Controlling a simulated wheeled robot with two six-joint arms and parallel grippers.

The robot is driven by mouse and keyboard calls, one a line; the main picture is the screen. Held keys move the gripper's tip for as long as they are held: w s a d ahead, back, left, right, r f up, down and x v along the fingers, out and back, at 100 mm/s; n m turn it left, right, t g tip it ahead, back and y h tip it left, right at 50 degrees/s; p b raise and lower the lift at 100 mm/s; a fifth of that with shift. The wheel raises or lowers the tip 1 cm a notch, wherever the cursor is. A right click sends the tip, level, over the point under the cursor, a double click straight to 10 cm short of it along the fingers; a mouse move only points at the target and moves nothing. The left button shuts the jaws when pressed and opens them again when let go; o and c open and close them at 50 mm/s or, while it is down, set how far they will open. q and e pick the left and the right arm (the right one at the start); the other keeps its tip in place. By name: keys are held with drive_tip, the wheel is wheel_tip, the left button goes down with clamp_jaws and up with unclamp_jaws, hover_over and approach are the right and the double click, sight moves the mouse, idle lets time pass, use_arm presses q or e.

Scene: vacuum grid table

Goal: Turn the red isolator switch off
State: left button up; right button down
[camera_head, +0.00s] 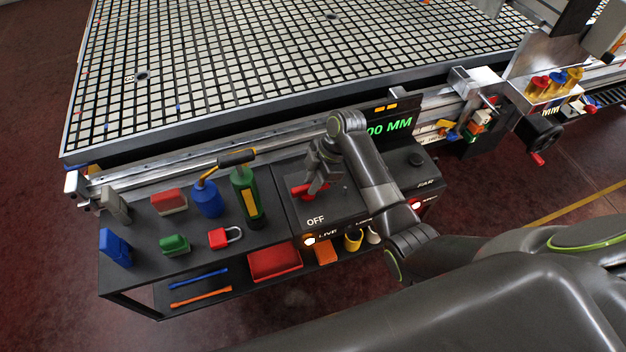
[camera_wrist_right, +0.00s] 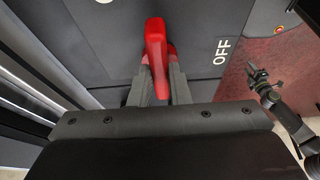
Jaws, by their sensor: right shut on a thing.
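The red isolator switch handle (camera_head: 300,191) sits on top of a dark box with white OFF lettering (camera_head: 315,221) toward the box's front edge. In the head view the handle's free end points left, not at the lettering. My right gripper (camera_head: 318,186) reaches down over the box and is shut on the handle. In the right wrist view the red handle (camera_wrist_right: 155,45) runs up between the two fingers (camera_wrist_right: 159,78), with OFF (camera_wrist_right: 221,51) to its right. A dark gripper (camera_wrist_right: 257,73), apparently my left one, shows small at the right of that view; its jaws are unclear.
A dark shelf (camera_head: 130,197) left of the box holds a blue bottle (camera_head: 207,200), a green bottle (camera_head: 246,196), a red padlock (camera_head: 224,238) and coloured blocks. Behind lies the large grid table (camera_head: 240,60). A display (camera_head: 398,127) stands right of my right gripper.

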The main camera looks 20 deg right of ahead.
drive_tip(key=shift+s+r+m+p, duration=0.15)
drive_tip(key=shift+m+p, duration=0.15)
drive_tip(key=shift+p, duration=0.25)
drive_tip(key=m+t+p, duration=0.1)
drive_tip(key=m+p, duration=0.2)
drive_tip(key=m+t+h+p, duration=0.1)
drive_tip(key=m+p, duration=0.2)
drive_tip(key=p, duration=0.1)
drive_tip(key=s+m+t+p, duration=0.1)
drive_tip(key=m+p, duration=0.2)
drive_tip(key=p, duration=0.1)
drive_tip(key=shift+a+r+h, duration=0.15)
drive_tip(key=shift+a+h, duration=0.15)
drive_tip(key=m+p, duration=0.1)
drive_tip(key=m, duration=0.1)
drive_tip(key=m+t+h+p, duration=0.1)
drive_tip(key=shift+s+a+m, duration=0.1)
drive_tip(key=shift+a+m, duration=0.1)
drive_tip(key=shift+m, duration=0.2)
drive_tip(key=shift+a+f+m+h+p, duration=0.2)
drive_tip(key=shift+m+h+p, duration=0.4)
drive_tip(key=shift+m, duration=0.5)
drive_tip(key=shift+m+t+h+p, duration=0.3)
drive_tip(key=shift+m+p, duration=0.05)
drive_tip(key=shift+m, duration=0.65)
drive_tip(key=shift+a+f, duration=0.1)
drive_tip(key=c, duration=1.4)
unclamp_jaws()
drive_tip(key=shift+o, duration=0.2)
drive_tip(key=shift+s, duration=0.1)
